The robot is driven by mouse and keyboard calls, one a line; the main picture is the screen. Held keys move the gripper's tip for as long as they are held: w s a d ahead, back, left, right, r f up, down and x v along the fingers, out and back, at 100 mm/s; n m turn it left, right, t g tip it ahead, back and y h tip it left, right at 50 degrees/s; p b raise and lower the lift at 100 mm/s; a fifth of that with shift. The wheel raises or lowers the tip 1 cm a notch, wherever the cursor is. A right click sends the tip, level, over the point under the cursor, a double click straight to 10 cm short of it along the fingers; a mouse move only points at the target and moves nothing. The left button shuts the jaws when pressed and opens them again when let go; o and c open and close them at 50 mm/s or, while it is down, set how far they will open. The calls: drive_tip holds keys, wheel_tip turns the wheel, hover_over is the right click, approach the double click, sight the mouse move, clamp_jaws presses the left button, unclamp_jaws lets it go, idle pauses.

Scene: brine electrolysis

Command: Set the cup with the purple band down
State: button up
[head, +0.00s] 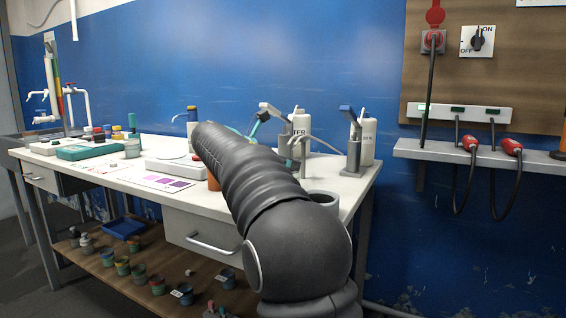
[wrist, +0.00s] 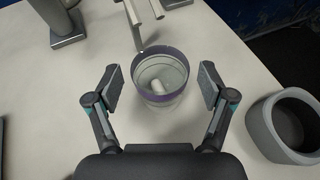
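The cup with the purple band (wrist: 160,98) shows in the wrist view, clear-walled, with the band round its rim and a small white rounded piece inside. It looks upright on the white bench top. My gripper (wrist: 162,86) is open, one finger on each side of the cup, with a visible gap between each pad and the wall.
A spout (wrist: 136,22) reaches close to the cup's far rim. A grey round pot (wrist: 256,130) stands right of the cup, near the bench edge. A stand foot (wrist: 68,38) is at far left. The bench top (wrist: 50,110) left of the cup is mostly clear.

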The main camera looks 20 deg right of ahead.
drive_tip(key=shift+r, duration=0.15)
drive_tip(key=shift+a+r, duration=0.15)
drive_tip(key=shift+a, duration=0.15)
drive_tip(key=p+v, duration=0.1)
drive_tip(key=v, duration=1)
drive_tip(key=shift+s, duration=0.15)
